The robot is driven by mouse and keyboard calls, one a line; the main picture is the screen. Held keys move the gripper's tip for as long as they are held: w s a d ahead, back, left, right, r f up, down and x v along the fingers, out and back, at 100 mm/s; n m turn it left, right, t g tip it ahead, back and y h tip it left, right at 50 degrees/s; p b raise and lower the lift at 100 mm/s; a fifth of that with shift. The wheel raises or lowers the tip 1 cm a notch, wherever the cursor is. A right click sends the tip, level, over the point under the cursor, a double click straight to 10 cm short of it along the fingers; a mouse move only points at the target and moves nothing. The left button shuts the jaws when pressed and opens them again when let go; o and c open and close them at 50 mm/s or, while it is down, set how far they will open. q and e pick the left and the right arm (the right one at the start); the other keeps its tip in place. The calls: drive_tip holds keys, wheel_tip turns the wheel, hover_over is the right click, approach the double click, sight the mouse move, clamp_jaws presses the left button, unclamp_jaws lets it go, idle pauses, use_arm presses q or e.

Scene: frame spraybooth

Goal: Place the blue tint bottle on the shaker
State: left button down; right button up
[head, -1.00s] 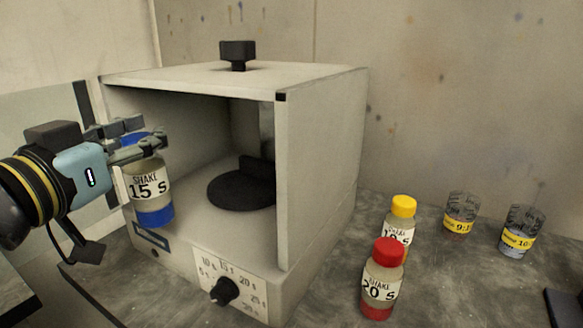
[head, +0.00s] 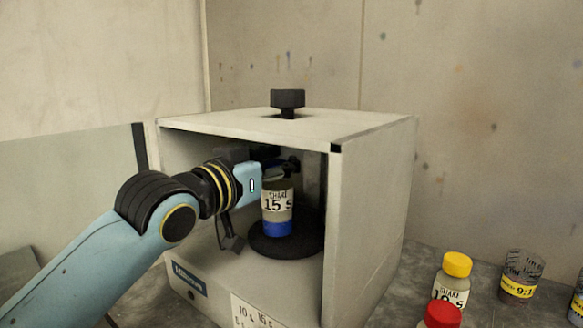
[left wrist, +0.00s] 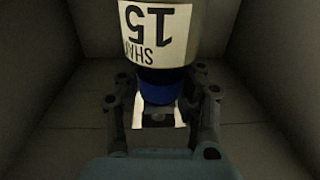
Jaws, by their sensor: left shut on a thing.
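The blue tint bottle (head: 278,208), labelled "SHAKE 15 S", is inside the shaker (head: 371,215), over its round black platform (head: 262,243). It looks upright, with its blue base at the platform; I cannot tell whether it touches. My left gripper (head: 284,168) reaches in through the open front and is shut on the bottle's top. In the left wrist view the bottle (left wrist: 165,30) shows with its blue cap (left wrist: 160,86) between the fingers (left wrist: 161,105). My right gripper is not in view.
A yellow-capped bottle (head: 453,279) and a red-capped bottle (head: 440,315) stand on the bench right of the shaker. A clear cup with a yellow label (head: 520,276) is further right.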

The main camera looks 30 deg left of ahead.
use_arm(q)
drive_tip(key=shift+w, duration=0.4)
drive_tip(key=w, duration=0.1)
drive_tip(key=w+f, duration=0.1)
drive_tip(key=shift+w+d+f, duration=0.15)
drive_tip(key=shift+w+f, duration=0.05)
drive_tip(key=shift+w, duration=0.1)
drive_tip(key=c, duration=1.5)
unclamp_jaws()
drive_tip(key=shift+w+f, duration=0.1)
drive_tip(key=shift+f, duration=0.1)
drive_tip(key=o, duration=0.6)
drive_tip(key=shift+o, duration=0.2)
drive_tip(key=shift+r, duration=0.1)
drive_tip(key=s+a, duration=0.1)
drive_tip(key=s, duration=1.1)
